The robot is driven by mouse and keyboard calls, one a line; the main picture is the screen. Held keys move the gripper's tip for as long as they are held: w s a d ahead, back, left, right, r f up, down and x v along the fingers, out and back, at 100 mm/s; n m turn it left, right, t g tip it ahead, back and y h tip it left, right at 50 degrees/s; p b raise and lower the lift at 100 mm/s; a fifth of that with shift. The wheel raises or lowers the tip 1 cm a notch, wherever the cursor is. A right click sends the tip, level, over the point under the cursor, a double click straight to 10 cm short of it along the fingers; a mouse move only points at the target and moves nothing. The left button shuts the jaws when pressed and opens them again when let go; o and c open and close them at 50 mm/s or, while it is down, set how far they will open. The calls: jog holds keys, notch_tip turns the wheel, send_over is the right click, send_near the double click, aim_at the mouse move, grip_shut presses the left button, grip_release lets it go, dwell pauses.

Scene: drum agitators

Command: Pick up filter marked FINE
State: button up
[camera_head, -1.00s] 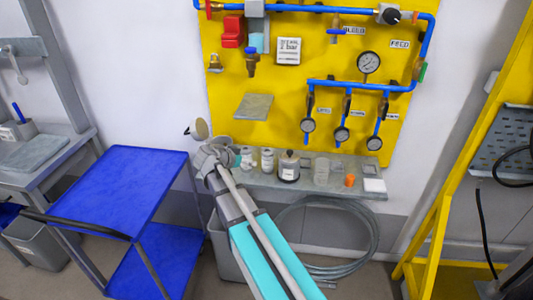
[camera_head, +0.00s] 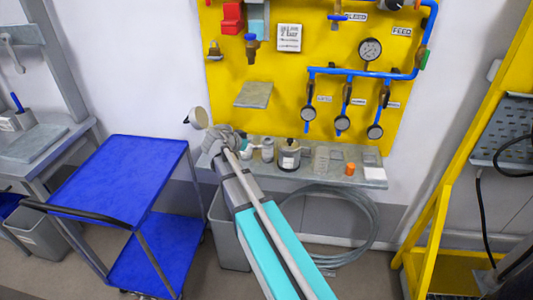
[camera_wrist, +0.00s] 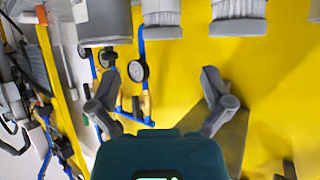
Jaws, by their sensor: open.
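Two white ribbed cylinders, which look like filters, show at the top of the wrist view: one near the middle (camera_wrist: 162,14) and one to its right (camera_wrist: 238,14). I cannot read FINE or any marking on them. In the head view a small white cylinder (camera_head: 267,150) stands on the grey shelf (camera_head: 345,181), and another beside it is partly hidden by my gripper (camera_head: 226,139). My gripper is at the shelf's left end. In the wrist view its fingers (camera_wrist: 158,88) are spread wide with nothing between them, apart from the cylinders.
A dark-lidded jar (camera_head: 289,157), a clear vessel (camera_head: 321,159) and an orange piece (camera_head: 350,168) stand farther right on the shelf. The yellow panel (camera_head: 320,100) with blue pipes and gauges rises behind. A blue cart (camera_head: 120,180) stands left, a yellow frame (camera_head: 437,220) right.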

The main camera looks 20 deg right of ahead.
aim_at(265, 140)
jog(key=shift+b+x, duration=0.85)
jog(key=shift+x, duration=1.55)
jog(key=b+x, duration=0.1)
jog(key=x, duration=0.1)
jog(key=b+x, duration=0.1)
jog(key=x, duration=0.1)
jog(key=shift+w+f, duration=0.15)
jog(key=shift+w, duration=0.2)
jog(key=shift+w+d+f, duration=0.1)
jog(key=shift+d, duration=0.3)
jog(key=c, duration=1)
jog(key=shift+c, duration=0.2)
jog(key=shift+r, duration=0.25)
